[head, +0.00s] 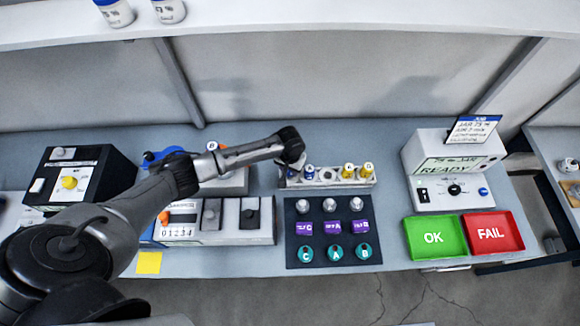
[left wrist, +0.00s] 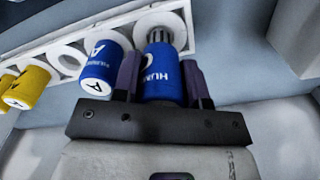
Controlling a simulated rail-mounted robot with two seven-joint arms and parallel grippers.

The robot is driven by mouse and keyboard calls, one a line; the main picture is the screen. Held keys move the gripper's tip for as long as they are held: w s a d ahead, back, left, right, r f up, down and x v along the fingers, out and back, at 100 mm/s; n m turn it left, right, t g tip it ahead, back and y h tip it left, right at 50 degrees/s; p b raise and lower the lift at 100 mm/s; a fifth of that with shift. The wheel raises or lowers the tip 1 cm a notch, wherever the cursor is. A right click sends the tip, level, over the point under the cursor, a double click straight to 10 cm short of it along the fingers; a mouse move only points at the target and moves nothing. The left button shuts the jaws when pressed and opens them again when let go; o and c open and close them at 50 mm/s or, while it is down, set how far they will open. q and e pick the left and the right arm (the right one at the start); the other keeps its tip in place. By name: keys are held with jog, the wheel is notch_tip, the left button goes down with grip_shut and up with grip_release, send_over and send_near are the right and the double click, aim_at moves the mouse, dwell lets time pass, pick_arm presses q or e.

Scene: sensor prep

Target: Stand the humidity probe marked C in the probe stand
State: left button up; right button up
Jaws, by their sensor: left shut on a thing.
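The probe stand (head: 325,183) is a pale rack with a row of round holes. My left gripper (head: 294,168) is over its left end. In the left wrist view, the gripper (left wrist: 166,88) is shut on a blue humidity probe (left wrist: 162,75); a finger partly hides its rounded letter. Its metal tip meets the end hole's white ring; I cannot tell how deep it sits. A blue humidity probe marked A (left wrist: 97,70) stands in the neighbouring hole, also seen in the head view (head: 309,173). My right gripper is not in view.
Two yellow probes (head: 348,171) (head: 367,171) stand at the right of the stand, past an empty hole (head: 328,175). A dark tray (head: 292,252) of several capped items lies in front. Instruments (head: 190,235) stand left; OK (head: 434,238) and FAIL (head: 492,233) trays right.

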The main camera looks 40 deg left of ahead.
pick_arm(q)
jog(key=shift+f, duration=0.3)
dwell(0.5)
jog(key=shift+f+p, duration=0.25)
jog(key=shift+p, duration=0.05)
dwell(0.6)
jog(key=shift+f, duration=0.25)
dwell(0.5)
jog(key=shift+f, duration=0.15)
dwell(0.5)
jog(key=shift+f, duration=0.2)
dwell(0.6)
jog(key=shift+f, duration=0.35)
dwell(0.4)
jog(key=shift+f, duration=0.2)
